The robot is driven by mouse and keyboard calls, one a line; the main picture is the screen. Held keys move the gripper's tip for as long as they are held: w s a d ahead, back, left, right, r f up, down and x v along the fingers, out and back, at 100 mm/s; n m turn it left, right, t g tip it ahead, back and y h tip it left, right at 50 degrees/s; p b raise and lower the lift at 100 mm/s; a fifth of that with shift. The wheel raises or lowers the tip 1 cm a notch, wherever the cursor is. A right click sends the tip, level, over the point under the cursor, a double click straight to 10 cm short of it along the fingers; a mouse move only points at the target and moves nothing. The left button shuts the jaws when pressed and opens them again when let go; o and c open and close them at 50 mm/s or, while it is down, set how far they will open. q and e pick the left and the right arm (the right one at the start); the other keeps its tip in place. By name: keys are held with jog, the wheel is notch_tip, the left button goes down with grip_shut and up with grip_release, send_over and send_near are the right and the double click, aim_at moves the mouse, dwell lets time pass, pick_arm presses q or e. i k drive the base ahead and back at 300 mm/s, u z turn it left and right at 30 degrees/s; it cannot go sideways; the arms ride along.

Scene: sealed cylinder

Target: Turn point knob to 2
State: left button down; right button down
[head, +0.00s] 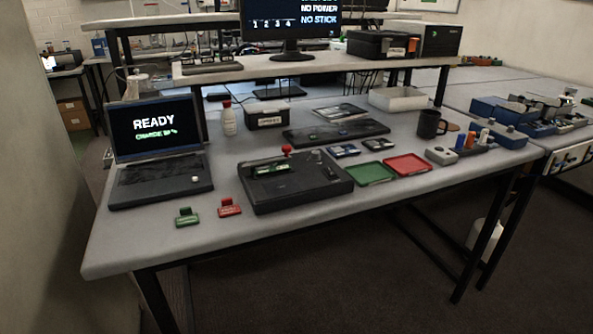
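A black box (300,193) sits on the near middle of the grey table. A red ball-shaped top (287,149) stands up at its back edge, and a green board (272,170) lies on its upper face. A small grey knob-like part (316,156) shows at its back right; I cannot tell whether this is the point knob or where it points. The monitor (291,25) at the back shows the digits 1 2 3 4 and the words NO POWER and NO STICK. Neither of my grippers is in view.
A laptop (157,150) reading READY stands at the left. Green (187,217) and red (229,207) pieces lie near the front edge. Green (370,174) and red (407,164) trays, a grey box (441,155) and a dark mug (430,124) are to the right. The front left corner is clear.

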aim_at(315, 154)
jog(key=z, duration=1.3)
jog(key=i, duration=0.9)
jog(key=u, duration=2)
